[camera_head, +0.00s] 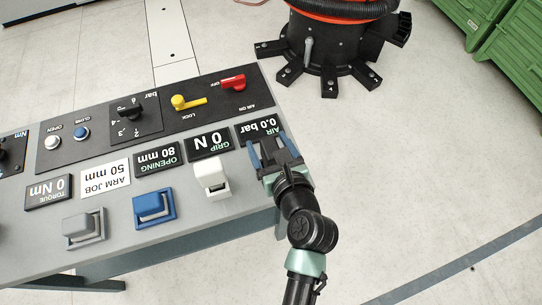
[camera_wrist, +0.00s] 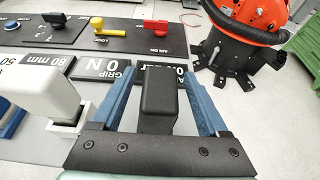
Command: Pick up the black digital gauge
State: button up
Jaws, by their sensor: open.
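A black rounded block (camera_wrist: 157,98), which I take to be the black digital gauge, stands upright on the bench in the wrist view. No display on it shows. My gripper (camera_wrist: 157,76) is open, with one blue finger on each side of the block and small gaps visible. In the head view my gripper (camera_head: 268,141) is at the bench's right end, in front of the 0.0 bar AIR label (camera_head: 258,128). There the block is mostly hidden by the gripper.
A white block (camera_head: 211,175) stands close left of my gripper. A blue block (camera_head: 153,206) and a grey block (camera_head: 84,228) are farther left. Behind are a yellow lever (camera_head: 187,101) and a red lever (camera_head: 232,83). The floor to the right is free.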

jog(key=shift+w+a+f, duration=0.2)
jog(key=shift+w+f, duration=0.1)
jog(key=shift+w, duration=0.3)
grip_shut()
